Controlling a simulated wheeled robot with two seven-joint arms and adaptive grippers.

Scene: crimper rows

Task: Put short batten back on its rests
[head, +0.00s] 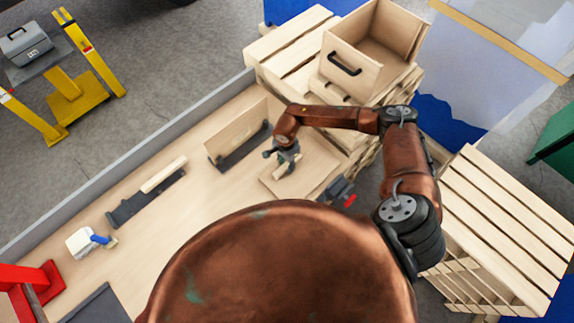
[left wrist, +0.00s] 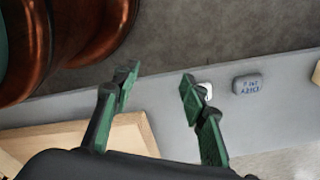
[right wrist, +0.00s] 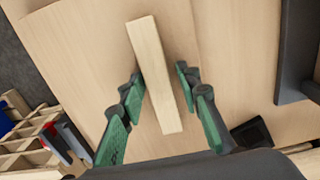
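The short batten (right wrist: 155,75), a pale straight strip, lies on a flat wooden board (right wrist: 105,45) in the right wrist view. My right gripper (right wrist: 158,78) is open, with its green fingers on either side of the batten and gaps showing. In the head view my right gripper (head: 284,156) is over that board and hides most of the batten. A dark rest (head: 243,150) stands to its left with a wooden panel (head: 236,122) behind. Another dark rest (head: 147,198) has a pale batten (head: 163,174) at it. My left gripper (left wrist: 158,78) is open and empty.
A pallet stack with a wooden drawer box (head: 385,40) stands behind the right arm. A white and blue tool (head: 84,242) and a red frame (head: 38,285) are at the bench's left. A grey strip (head: 130,155) edges the bench. Bare bench lies between the rests.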

